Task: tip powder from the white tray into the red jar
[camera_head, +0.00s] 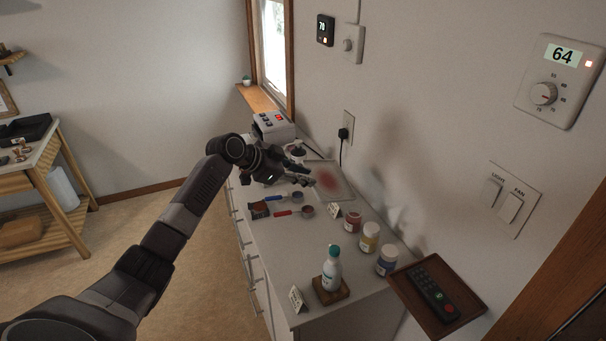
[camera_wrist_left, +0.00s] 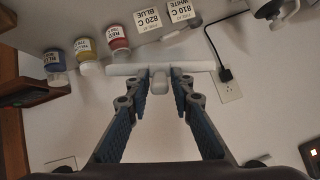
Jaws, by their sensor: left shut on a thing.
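The white tray (camera_head: 346,194) has a patch of red powder on its face and is over the far part of the counter. In the left wrist view it shows edge-on as a pale bar (camera_wrist_left: 120,69). The jar's inside is not clear.
A yellow jar (camera_head: 370,237) and a blue jar (camera_head: 387,261) stand beside the red one. A white bottle (camera_head: 332,264) stands on a wooden block. A grey device (camera_head: 272,125) and the wall bound the far side.

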